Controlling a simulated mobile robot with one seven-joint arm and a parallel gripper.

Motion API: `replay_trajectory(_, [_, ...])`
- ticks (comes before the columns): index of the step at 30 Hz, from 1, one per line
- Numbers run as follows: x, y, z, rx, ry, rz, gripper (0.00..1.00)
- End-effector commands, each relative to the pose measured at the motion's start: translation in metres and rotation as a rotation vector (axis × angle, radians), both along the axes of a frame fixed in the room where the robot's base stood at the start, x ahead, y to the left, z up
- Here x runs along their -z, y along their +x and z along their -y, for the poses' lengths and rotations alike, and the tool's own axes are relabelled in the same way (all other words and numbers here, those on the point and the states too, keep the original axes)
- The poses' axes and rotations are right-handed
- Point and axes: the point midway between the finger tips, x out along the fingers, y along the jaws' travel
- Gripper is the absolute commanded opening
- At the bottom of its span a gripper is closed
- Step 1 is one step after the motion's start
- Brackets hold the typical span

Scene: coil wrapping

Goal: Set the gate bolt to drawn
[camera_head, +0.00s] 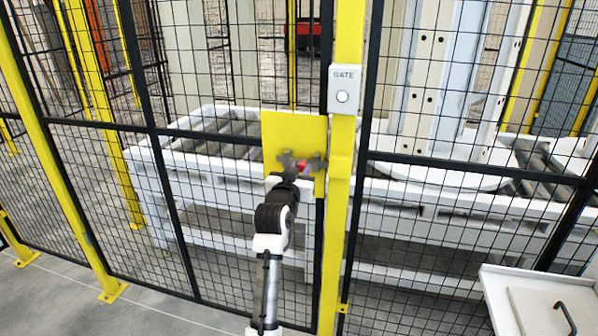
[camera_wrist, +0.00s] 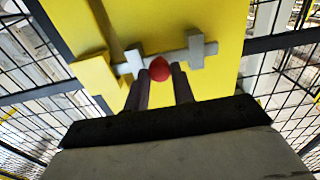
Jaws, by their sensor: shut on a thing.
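The gate bolt is a grey bar (camera_wrist: 195,50) with a red knob (camera_wrist: 159,69), on a yellow plate (camera_head: 290,130) on the mesh gate. In the wrist view the knob sits between the two fingers of my gripper (camera_wrist: 161,82), which is shut on it. In the head view my gripper (camera_head: 299,172) reaches the lower part of the plate, and only a little of the red knob shows. A yellow block (camera_wrist: 95,73) stands at the bar's left end in the wrist view. I cannot tell whether the bar's end is inside it.
A yellow post (camera_head: 343,130) stands right of the plate, with a grey GATE box (camera_head: 344,90) on it. Mesh fence panels run to both sides. Behind them is a white roller conveyor (camera_head: 150,160). A white cabinet (camera_head: 500,300) stands at the lower right. Open floor lies at lower left.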

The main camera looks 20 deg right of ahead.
Motion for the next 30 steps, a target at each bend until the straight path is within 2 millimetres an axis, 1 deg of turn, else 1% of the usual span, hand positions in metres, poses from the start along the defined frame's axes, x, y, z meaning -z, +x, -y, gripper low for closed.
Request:
replay_trajectory(2, [0.001,0.003,-0.005,-0.002,-0.001,-0.001,0.0])
replay_trajectory(6, [0.003,0.018,-0.026,-0.006,-0.001,0.001,0.0])
replay_trajectory(9, [0.002,0.026,-0.038,-0.004,-0.001,0.002,0.0])
replay_trajectory(12, [0.0,0.028,-0.042,-0.003,-0.001,0.002,0.0])
replay_trajectory(19, [-0.001,0.029,-0.043,-0.005,-0.001,0.002,0.0])
replay_trajectory(20, [-0.001,0.029,-0.044,-0.006,-0.001,0.002,0.26])
replay_trajectory(24, [-0.001,0.029,-0.043,-0.006,-0.001,0.002,0.44])
replay_trajectory(25, [-0.001,0.028,-0.043,-0.005,-0.001,0.002,0.46])
replay_trajectory(30, [-0.001,0.028,-0.042,-0.002,-0.001,0.001,0.46])
